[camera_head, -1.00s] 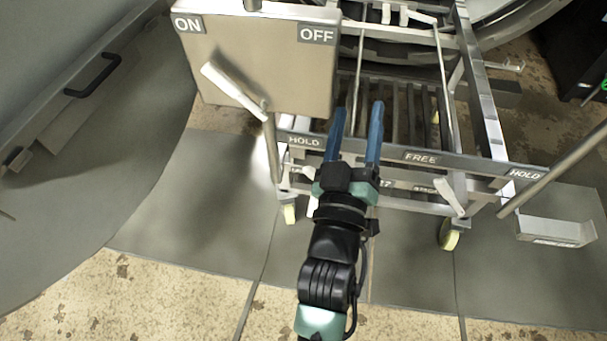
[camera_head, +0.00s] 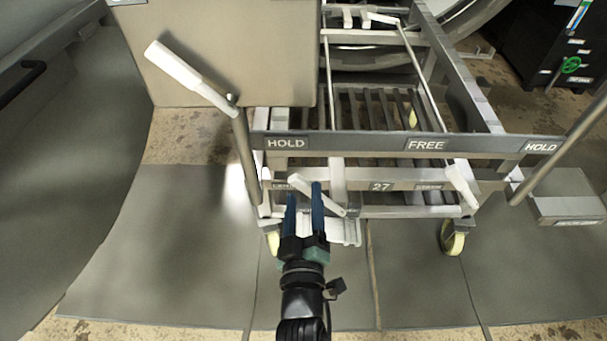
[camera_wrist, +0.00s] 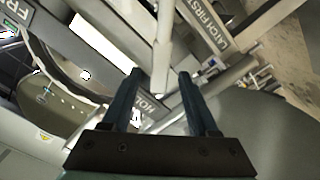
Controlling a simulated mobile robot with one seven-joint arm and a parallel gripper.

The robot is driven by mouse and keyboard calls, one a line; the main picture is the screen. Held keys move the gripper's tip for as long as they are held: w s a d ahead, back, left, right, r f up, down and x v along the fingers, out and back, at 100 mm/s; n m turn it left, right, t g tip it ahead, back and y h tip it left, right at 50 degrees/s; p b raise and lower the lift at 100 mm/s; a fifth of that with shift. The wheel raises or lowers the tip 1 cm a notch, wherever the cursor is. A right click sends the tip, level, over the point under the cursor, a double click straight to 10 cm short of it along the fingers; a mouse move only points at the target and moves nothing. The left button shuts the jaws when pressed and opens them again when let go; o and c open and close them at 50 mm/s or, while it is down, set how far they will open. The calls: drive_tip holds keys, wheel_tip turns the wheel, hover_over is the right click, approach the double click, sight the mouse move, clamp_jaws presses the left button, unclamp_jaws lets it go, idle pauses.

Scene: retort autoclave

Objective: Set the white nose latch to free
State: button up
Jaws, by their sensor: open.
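A white latch handle (camera_head: 318,193) is on the front of the cart's lower rail, its free end tilted up to the left, on the side of the left HOLD label (camera_head: 285,143). The FREE label (camera_head: 426,145) is further right on the upper rail. A second white handle (camera_head: 462,187) is at the right, below the right HOLD label. My gripper (camera_head: 303,190) is open, its blue fingers pointing up just in front of the left handle, partly overlapping it. Contact cannot be told. In the wrist view the open fingers (camera_wrist: 160,75) show, with pale bars beyond.
A slanted grey bar (camera_head: 565,150) is at the right. The cart stands on yellow wheels (camera_head: 453,238). The grey floor plates (camera_head: 160,240) are clear.

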drive_tip(key=w, duration=0.7)
clamp_jaws()
idle(1.4)
